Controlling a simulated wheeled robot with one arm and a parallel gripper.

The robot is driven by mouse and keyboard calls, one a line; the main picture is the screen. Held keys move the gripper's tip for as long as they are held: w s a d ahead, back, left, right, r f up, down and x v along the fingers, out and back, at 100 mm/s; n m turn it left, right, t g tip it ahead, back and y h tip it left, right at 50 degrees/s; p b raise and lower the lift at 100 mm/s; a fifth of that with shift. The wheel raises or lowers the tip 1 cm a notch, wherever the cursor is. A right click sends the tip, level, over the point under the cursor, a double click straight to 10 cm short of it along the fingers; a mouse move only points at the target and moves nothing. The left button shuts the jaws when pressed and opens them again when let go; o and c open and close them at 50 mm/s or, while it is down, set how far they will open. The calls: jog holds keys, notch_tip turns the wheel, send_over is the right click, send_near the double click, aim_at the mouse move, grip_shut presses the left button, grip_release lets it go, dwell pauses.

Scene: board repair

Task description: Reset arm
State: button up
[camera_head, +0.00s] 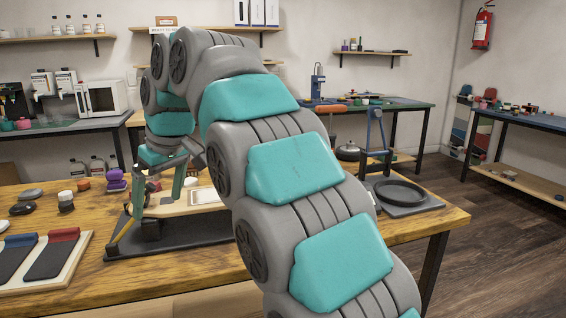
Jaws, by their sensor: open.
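My arm, grey with teal panels, rises from the lower right, arches over the wooden table and bends down at the left. My gripper (160,183) hangs at its end above the black repair stand (200,240). The gripper is small in view and partly merges with the stand's uprights. Its jaws look apart, with nothing seen between them. On the stand lies a pale board (172,208) with a white rectangular part (205,195). My arm hides the right part of the stand.
Left on the table (110,275) are a tray with dark red and blue-ended pieces (52,255), purple items (117,180) and small round pieces (66,200). A black ring on a plate (400,192) lies right. Benches line the walls; floor at right is clear.

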jog(key=s+d+f+m+g+h, duration=0.1)
jog(key=s+d+f+m, duration=0.2)
jog(key=d, duration=0.6)
jog(key=s+d+f+m+h, duration=0.1)
jog(key=s+d+f+m, duration=0.2)
jog(key=d, duration=0.5)
jog(key=s+d+f+m+g+h, duration=0.1)
jog(key=s+d+f, duration=0.3)
jog(key=d, duration=0.5)
jog(key=s+d+f+m, duration=0.1)
jog(key=s+d+f, duration=0.3)
jog(key=s+f, duration=0.1)
jog(key=s+d+f+m+g, duration=0.1)
jog(key=s+d+f, duration=0.3)
jog(key=s, duration=0.4)
jog(key=s+d+f+m+g, duration=0.1)
jog(key=s+d+f+m, duration=0.2)
jog(key=s, duration=0.4)
notch_tip(320, 180, down, 3)
jog(key=shift+s+d+r+h, duration=0.2)
jog(key=shift+d+h, duration=0.2)
jog(key=shift+d, duration=0.4)
